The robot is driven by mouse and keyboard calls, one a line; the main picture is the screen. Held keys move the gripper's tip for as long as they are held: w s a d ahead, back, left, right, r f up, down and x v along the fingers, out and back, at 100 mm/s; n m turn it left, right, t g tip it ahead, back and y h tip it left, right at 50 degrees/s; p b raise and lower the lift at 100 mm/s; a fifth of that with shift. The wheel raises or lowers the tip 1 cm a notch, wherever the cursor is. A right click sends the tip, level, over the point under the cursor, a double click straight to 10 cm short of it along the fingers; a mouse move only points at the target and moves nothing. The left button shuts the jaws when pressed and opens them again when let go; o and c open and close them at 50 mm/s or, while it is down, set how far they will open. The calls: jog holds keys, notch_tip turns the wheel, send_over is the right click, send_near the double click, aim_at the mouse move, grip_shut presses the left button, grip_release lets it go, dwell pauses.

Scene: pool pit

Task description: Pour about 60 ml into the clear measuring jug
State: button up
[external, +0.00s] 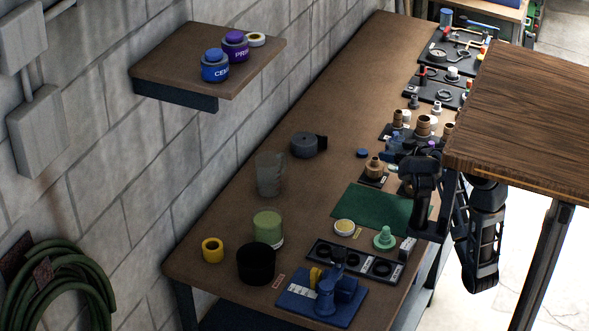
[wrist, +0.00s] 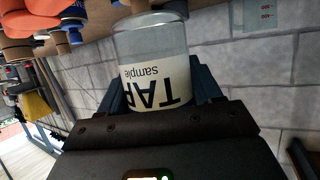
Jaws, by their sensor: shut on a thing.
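The clear measuring jug (external: 270,174) stands upright on the bench near the wall, left of the middle in the external view. I cannot make out any liquid level in it. My gripper (wrist: 157,88) is shut on a clear jar (wrist: 150,38) with a white label reading "TAP sample". The jar lies between the two dark blue fingers, and its label appears upside down in the wrist view. In the external view my gripper (external: 398,146) is at the bench's right side, well right of the jug. The held jar is hard to make out there.
A green tub (external: 268,229), black cup (external: 256,264) and yellow roll (external: 212,250) stand in front of the jug. A dark round item (external: 305,145) sits behind it. Fittings crowd the right side. A wooden tabletop (external: 525,110) overhangs my arm. The bench between jug and green mat (external: 372,212) is mostly clear.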

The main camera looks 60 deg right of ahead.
aim_at(402, 137)
jog(key=shift+r, duration=3.05)
jog(key=w+a+f+m+p, duration=0.1)
jog(key=w+a+f+p, duration=0.15)
jog(key=w, duration=0.85)
jog(key=w+a+f+p, duration=0.1)
jog(key=w+a, duration=0.2)
jog(key=w, duration=0.9)
jog(key=w+a+f+n+p, duration=0.1)
jog(key=w+a+p, duration=0.1)
jog(key=w+a, duration=1.3)
jog(key=shift+w+a+f, duration=0.4)
jog(key=shift+a, duration=1.65)
jog(key=shift+d+f, duration=0.1)
jog(key=shift+f, duration=0.05)
